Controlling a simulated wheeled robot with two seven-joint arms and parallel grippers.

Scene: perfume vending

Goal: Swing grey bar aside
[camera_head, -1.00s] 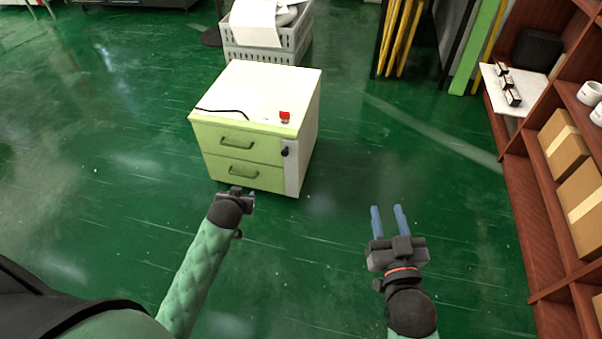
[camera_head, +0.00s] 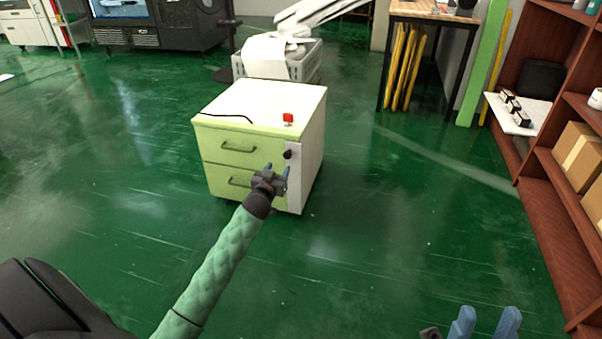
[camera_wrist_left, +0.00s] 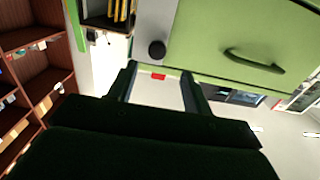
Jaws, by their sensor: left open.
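The grey bar (camera_head: 294,195) is a pale upright strip on the right front edge of a small cabinet (camera_head: 225,182) with two green drawers. A black round knob (camera_head: 288,154) sits near its top. In the left wrist view the bar (camera_wrist_left: 156,18) and the dark knob (camera_wrist_left: 157,49) show just beyond my fingers. My left gripper (camera_head: 277,168) is open in front of the bar, a little below the knob, and hides part of the bar. I cannot tell whether it touches. My right gripper (camera_head: 489,318) is open and empty at the bottom right, partly cut off.
A red block (camera_head: 288,119) and a black cable (camera_head: 225,116) lie on the cabinet's white top. A brown shelf (camera_head: 560,230) with boxes stands at the right. The green floor around the cabinet is clear.

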